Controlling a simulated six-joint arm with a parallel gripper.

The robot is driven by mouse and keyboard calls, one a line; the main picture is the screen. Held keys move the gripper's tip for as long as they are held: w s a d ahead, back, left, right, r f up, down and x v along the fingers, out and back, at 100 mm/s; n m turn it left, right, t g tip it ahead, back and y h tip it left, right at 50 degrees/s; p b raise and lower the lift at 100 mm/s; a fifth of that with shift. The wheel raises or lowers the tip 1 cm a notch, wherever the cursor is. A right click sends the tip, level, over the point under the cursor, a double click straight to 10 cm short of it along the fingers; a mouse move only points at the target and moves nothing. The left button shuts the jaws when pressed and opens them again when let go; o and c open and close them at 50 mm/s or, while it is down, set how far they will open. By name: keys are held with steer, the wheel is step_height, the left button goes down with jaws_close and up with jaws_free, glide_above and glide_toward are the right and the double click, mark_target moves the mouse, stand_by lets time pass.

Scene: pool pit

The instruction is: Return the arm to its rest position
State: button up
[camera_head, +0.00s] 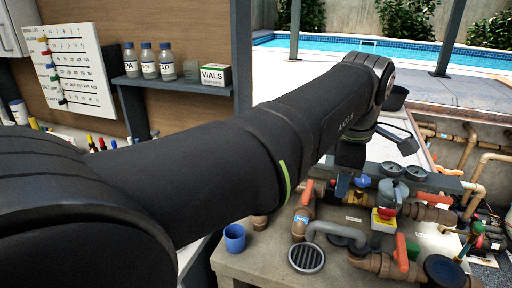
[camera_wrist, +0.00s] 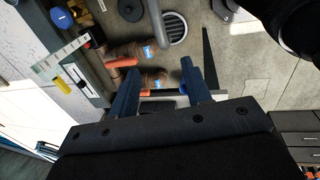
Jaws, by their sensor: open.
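My arm stretches across the head view from the lower left to the upper right. My gripper (camera_head: 343,184) hangs at its far end, pointing down above the pipework, and the arm hides part of it. In the wrist view my gripper (camera_wrist: 160,68) shows two blue fingers standing well apart. Nothing is held between them; brown pipes with orange handles show beyond. I cannot tell the exact height of the fingertips above the pipes.
Brown pipes with an orange-handled valve (camera_head: 401,252) crowd the bench under the arm. A round drain grate (camera_head: 306,257) and a blue cup (camera_head: 235,238) are near its front left. A shelf (camera_head: 170,84) with bottles and a vials box (camera_head: 216,75) is behind the arm.

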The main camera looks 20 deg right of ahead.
mark_target(331, 226)
steer(key=f, duration=0.5)
steer(key=w+d+f, duration=0.1)
steer(key=f, duration=0.5)
steer(key=w+d+f, duration=0.1)
steer(key=f, duration=0.5)
steer(key=shift+w+d+f, duration=0.1)
steer(key=shift+w+d, duration=0.1)
steer(key=shift+w, duration=0.05)
